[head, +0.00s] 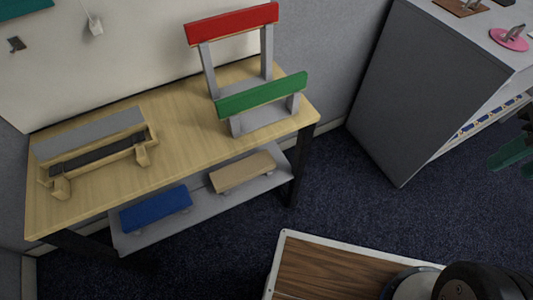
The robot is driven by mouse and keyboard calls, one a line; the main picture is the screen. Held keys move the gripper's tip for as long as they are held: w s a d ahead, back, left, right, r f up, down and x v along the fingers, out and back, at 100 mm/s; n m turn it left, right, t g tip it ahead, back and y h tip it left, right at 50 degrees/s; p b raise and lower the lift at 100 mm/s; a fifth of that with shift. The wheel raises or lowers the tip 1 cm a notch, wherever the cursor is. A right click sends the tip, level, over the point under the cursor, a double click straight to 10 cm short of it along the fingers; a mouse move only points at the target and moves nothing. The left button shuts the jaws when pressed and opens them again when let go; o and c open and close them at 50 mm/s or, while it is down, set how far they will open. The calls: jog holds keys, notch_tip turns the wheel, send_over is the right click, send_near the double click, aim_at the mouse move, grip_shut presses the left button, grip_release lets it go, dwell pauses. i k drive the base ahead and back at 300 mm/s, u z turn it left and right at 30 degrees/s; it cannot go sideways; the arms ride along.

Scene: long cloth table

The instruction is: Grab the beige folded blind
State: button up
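The beige folded blind (243,171) lies on the grey lower shelf (190,222) of a wooden table, toward the shelf's right end. It is a flat, slightly tilted slat with small feet under it. My gripper (505,169) appears to be the dark part with two teal fingers at the right edge, partly cut off. Its fingers stand apart with nothing visible between them. It is far to the right of the beige blind, across open floor.
A blue piece (155,208) lies left on the same shelf. The tabletop (185,125) overhangs the shelf and bears red (232,23), green (262,95) and grey (90,133) pieces. A grey cabinet (405,80) stands right. Dark carpet (345,195) is clear between.

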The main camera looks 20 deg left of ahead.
aim_at(224, 178)
jog(key=u, duration=0.25)
jog(key=i, duration=1)
jog(key=u, duration=0.6)
